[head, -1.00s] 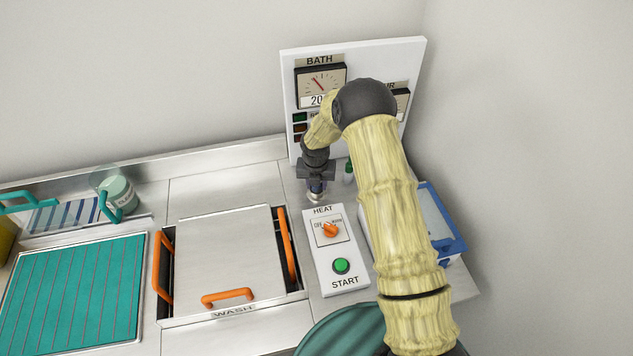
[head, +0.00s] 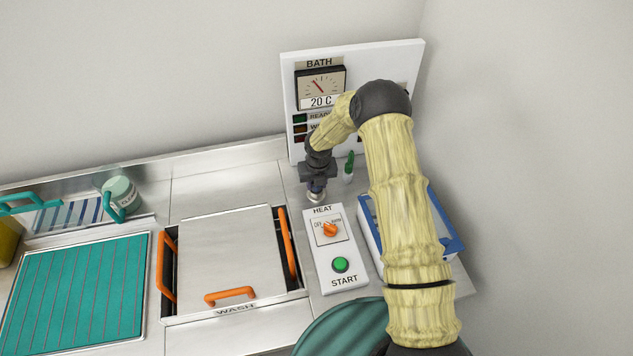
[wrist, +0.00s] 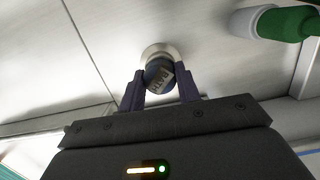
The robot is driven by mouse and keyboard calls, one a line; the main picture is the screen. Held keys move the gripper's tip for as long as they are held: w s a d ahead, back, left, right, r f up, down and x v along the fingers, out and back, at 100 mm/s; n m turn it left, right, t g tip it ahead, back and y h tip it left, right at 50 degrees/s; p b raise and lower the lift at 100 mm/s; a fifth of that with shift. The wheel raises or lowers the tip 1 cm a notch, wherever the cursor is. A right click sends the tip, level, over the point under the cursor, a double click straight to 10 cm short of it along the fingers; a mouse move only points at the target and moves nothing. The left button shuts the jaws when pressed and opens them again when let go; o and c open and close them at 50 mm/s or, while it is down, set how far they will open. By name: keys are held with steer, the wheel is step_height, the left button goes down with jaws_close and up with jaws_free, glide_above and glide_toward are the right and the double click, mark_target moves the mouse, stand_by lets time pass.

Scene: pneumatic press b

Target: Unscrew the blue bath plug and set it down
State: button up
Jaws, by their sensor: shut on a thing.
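My gripper (wrist: 160,88) is shut on the blue bath plug (wrist: 158,73), with one finger on each side of it. In the head view my gripper (head: 317,186) points down at the collar (head: 316,197), just behind the HEAT panel, and mostly hides the plug.
The HEAT panel (head: 335,278) has an orange knob and a green START button. A green and white bottle (head: 349,168) stands close right of my gripper. The gauge board (head: 362,65) rises behind. The lidded WASH basin (head: 225,250) is at left, a blue-rimmed tray (head: 450,246) at right.

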steer(key=shift+d+r+n+p, duration=0.1)
steer(key=shift+r+n+p, duration=0.05)
steer(key=shift+n+p, duration=0.4)
steer(key=shift+n, duration=0.35)
steer(key=shift+n+p, duration=0.7)
steer(key=o, duration=0.8)
